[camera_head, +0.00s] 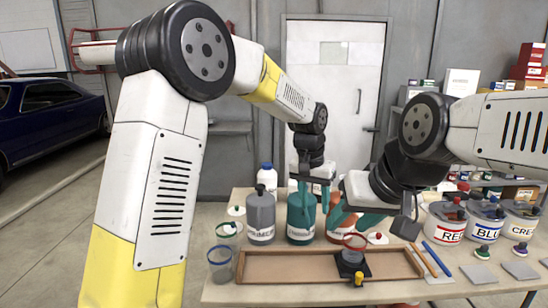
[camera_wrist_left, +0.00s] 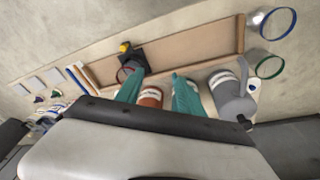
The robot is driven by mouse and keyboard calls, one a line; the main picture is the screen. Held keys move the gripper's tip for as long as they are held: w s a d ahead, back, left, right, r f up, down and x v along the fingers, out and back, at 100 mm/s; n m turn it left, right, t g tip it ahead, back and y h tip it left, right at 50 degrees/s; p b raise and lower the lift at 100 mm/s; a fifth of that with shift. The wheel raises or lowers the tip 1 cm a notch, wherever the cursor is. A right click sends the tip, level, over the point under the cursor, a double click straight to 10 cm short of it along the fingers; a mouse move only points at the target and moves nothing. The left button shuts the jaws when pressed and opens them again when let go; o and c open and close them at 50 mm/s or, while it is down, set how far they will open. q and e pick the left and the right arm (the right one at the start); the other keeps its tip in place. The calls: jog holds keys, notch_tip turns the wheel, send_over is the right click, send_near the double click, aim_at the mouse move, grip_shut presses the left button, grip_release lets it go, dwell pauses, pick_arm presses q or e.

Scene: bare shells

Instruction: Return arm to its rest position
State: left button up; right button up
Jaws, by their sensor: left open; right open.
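My left arm comes in from the left in the head view, rises to a high elbow and reaches down over the back of the table. Its gripper (camera_head: 312,190) is open and empty, above the teal bottle (camera_head: 300,222). In the left wrist view its two teal fingers (camera_wrist_left: 157,95) are spread apart, with the orange-brown bottle (camera_wrist_left: 151,97) showing between them. My right gripper (camera_head: 358,216) is lower and to the right, open, above the tray's far side near a red-rimmed cup (camera_head: 355,241). Its fingers partly hide the orange-brown bottle.
The table (camera_head: 225,291) holds a shallow wooden tray (camera_head: 290,278), a grey bottle (camera_head: 261,216) and two clear cups (camera_head: 221,266) at the left. Labelled paint cans (camera_head: 445,222) stand at the right. A black block with a yellow knob (camera_head: 358,279) sits in the tray. Open floor lies left.

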pick_arm(q)
jog(key=s+a+r+n+t, duration=0.1)
jog(key=s+a+r, duration=0.2)
jog(key=a, duration=0.3)
jog(key=s+a+r+n+t+h, duration=0.1)
jog(key=s+a+r, duration=0.25)
jog(key=a, duration=0.25)
jog(key=s+a+r+n, duration=0.1)
jog(key=s+a+r, duration=0.2)
jog(key=a, duration=0.3)
jog(key=s+a+n+t, duration=0.2)
jog(key=s+a, duration=0.5)
jog(key=s, duration=0.5)
jog(key=shift+s+a+f+n+t, duration=0.15)
jog(key=shift+a+f+n+t, duration=0.1)
jog(key=shift+a+n+t, duration=0.15)
